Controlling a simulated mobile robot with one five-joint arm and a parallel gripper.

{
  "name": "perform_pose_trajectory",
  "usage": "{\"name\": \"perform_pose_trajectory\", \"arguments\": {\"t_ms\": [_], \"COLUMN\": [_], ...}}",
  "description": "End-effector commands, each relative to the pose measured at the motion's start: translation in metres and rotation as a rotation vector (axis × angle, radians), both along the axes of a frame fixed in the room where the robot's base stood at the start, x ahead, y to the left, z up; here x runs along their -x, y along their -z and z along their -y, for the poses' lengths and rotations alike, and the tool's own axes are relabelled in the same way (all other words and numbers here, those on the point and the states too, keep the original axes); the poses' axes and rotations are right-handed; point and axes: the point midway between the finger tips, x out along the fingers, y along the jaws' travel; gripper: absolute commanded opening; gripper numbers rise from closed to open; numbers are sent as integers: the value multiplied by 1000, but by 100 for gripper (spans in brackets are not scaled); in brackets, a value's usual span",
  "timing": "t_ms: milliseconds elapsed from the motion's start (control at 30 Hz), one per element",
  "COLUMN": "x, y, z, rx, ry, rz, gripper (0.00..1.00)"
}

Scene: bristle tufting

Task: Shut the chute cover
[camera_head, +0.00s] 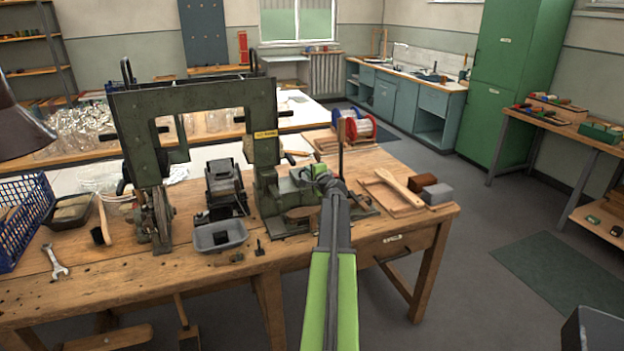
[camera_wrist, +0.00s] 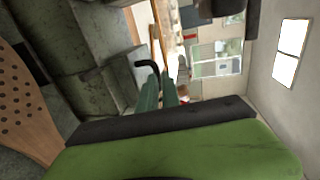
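The dark green tufting machine (camera_head: 150,108) stands on the wooden bench with a tall arched frame. My gripper (camera_head: 322,174) is at the low right part of the machine, beside its grey-green housing. Its fingers are small and partly hidden by my arm, so I cannot tell whether they are open or shut, or touching anything. In the wrist view, worn grey-green machine blocks (camera_wrist: 95,50) fill the upper left, close by. I cannot make out for certain which part is the chute cover.
A wooden board with drilled holes (camera_wrist: 22,110) shows at the left of the wrist view. A wooden paddle (camera_head: 398,187), two blocks (camera_head: 437,194), a grey tray (camera_head: 220,236) and a wrench (camera_head: 55,262) lie on the bench. Red-and-white spools (camera_head: 358,126) stand behind.

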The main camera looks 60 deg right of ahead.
Motion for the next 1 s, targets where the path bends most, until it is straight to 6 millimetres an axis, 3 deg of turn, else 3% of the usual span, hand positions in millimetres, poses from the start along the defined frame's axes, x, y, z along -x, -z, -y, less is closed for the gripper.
{"name": "perform_pose_trajectory", "arguments": {"t_ms": [267, 433, 567, 800, 1000], "x": [-3, 5, 22, 76, 98], "y": [-1, -6, -16, -27, -31], "z": [1, -11, -32, -68, -83], "rx": [-1, -1, 2, 2, 2], "ry": [0, -2, -4, 0, -2], "rz": [3, 4, 4, 5, 5], "gripper": [0, 0, 0, 0, 0]}}
